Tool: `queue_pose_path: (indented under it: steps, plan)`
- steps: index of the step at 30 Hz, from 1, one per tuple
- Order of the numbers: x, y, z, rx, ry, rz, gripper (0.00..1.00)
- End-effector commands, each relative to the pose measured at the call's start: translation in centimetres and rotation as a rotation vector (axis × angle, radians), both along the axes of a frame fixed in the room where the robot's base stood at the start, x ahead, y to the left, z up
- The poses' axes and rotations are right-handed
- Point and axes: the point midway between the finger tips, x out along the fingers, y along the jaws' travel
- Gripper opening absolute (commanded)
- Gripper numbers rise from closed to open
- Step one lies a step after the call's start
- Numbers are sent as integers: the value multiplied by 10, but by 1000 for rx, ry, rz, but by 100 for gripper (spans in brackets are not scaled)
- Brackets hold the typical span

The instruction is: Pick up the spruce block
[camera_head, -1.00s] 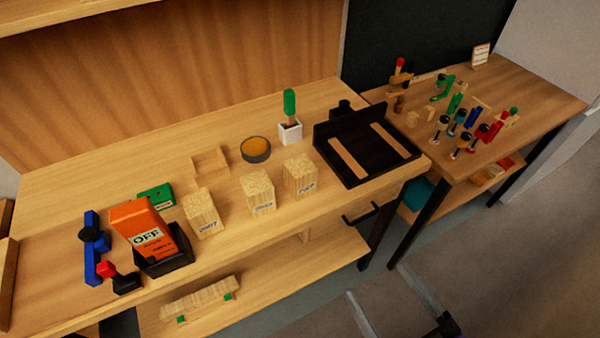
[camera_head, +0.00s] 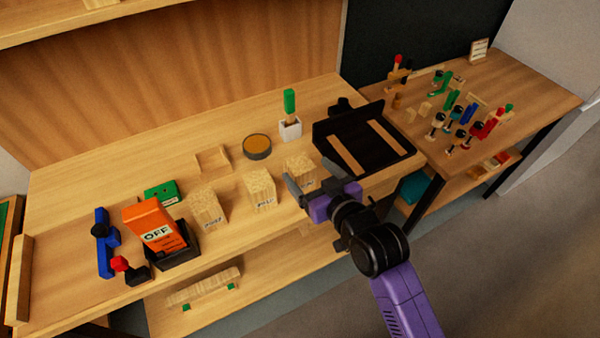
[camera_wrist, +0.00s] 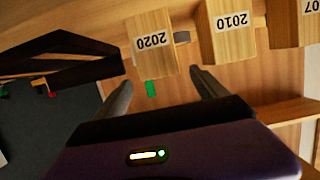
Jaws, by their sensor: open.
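Three pale wood blocks with year labels stand in a row near the bench's front edge, and any may be the spruce block. In the wrist view, which is upside down, the labels read 2020 on one block (camera_wrist: 152,45), 2010 on the middle block (camera_wrist: 228,30), and a partly cut-off 07 on the third (camera_wrist: 291,22). The head view shows the left block (camera_head: 207,209), the middle block (camera_head: 259,190) and the right block (camera_head: 298,168), partly hidden. My gripper (camera_head: 308,178) is open and empty, in front of the right block, labelled 2020.
A dark tray (camera_head: 390,159) with two wooden strips lies right of the blocks. Behind them are a round tin (camera_head: 257,148), a small wooden tray (camera_head: 212,160) and a white pot (camera_head: 290,130). An orange OFF box (camera_head: 155,225) stands left. A second table (camera_head: 500,75) holds several clamps.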

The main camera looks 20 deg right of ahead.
Motion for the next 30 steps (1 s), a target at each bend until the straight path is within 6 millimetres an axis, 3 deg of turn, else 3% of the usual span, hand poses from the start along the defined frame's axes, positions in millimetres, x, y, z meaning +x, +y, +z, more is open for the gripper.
queue_pose_path:
  steps: [11, 21, 30]
  plan:
    - [27, 3, -12, -7, 18, 6, 82]
    - [66, 6, -26, -8, 17, 5, 82]
    - [72, 6, -29, -8, 17, 5, 82]
